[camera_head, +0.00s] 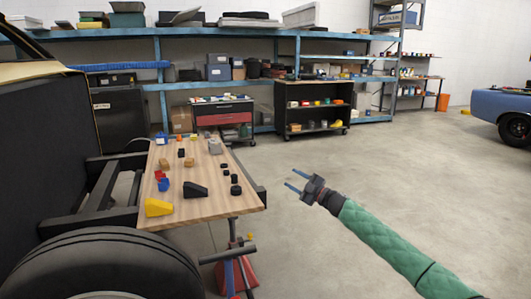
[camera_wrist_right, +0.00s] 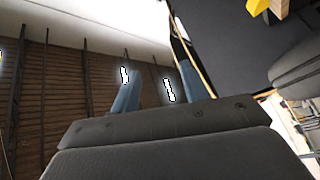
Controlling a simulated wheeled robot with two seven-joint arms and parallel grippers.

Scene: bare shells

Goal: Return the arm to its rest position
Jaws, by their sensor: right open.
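My right gripper (camera_head: 293,180) is at the end of the green-sleeved arm (camera_head: 385,240) that comes in from the lower right. My left gripper does not show.
The table holds a yellow wedge (camera_head: 157,207), a black wedge (camera_head: 195,190), a blue piece (camera_head: 163,184) and several small blocks. A vehicle tire (camera_head: 110,262) stands at the lower left. Carts (camera_head: 313,107) and shelves line the back. The concrete floor at right is open.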

